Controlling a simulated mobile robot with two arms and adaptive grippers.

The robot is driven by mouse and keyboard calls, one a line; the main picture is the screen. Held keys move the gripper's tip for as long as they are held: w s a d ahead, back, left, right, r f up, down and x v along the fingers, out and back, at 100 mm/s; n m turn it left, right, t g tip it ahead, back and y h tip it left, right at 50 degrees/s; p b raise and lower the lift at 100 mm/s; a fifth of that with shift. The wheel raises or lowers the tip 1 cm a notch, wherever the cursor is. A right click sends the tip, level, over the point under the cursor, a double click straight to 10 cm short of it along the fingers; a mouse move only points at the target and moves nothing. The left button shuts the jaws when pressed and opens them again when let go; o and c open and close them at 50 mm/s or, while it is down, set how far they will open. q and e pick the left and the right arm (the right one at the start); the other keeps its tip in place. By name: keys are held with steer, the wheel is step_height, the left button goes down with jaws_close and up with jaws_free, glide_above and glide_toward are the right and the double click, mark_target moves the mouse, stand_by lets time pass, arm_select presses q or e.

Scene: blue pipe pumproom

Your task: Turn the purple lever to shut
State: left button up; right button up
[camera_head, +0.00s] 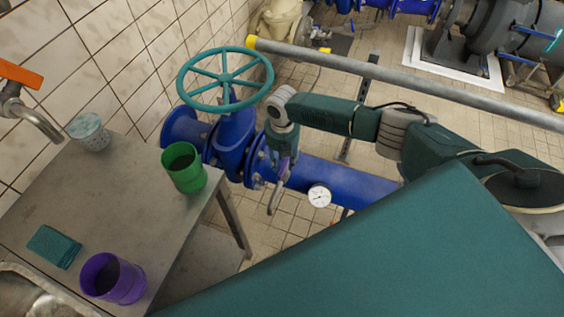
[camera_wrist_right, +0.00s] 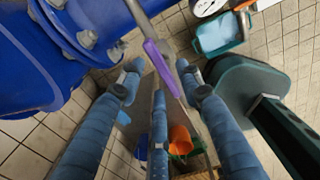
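The purple lever (camera_head: 275,196) is a thin bar with a purple sleeve beside the blue pipe, below my right gripper (camera_head: 284,160) in the head view. In the right wrist view, the purple sleeve (camera_wrist_right: 162,68) slants across the space between the fingertips of my right gripper (camera_wrist_right: 160,82). The fingers are spread apart and the gripper looks open. I cannot tell whether a finger touches the lever. The lever's pivot is not clear to see. My left gripper is not in view.
A blue pipe (camera_head: 340,185) carries a pressure gauge (camera_head: 319,195) and a teal handwheel (camera_head: 225,78). A table (camera_head: 120,200) at left holds a green cup (camera_head: 184,167), a purple cup (camera_head: 112,278) and a teal cloth (camera_head: 54,246). A grey rail (camera_head: 400,80) crosses behind.

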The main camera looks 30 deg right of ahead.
steer(key=shift+f, duration=0.5)
jaws_close()
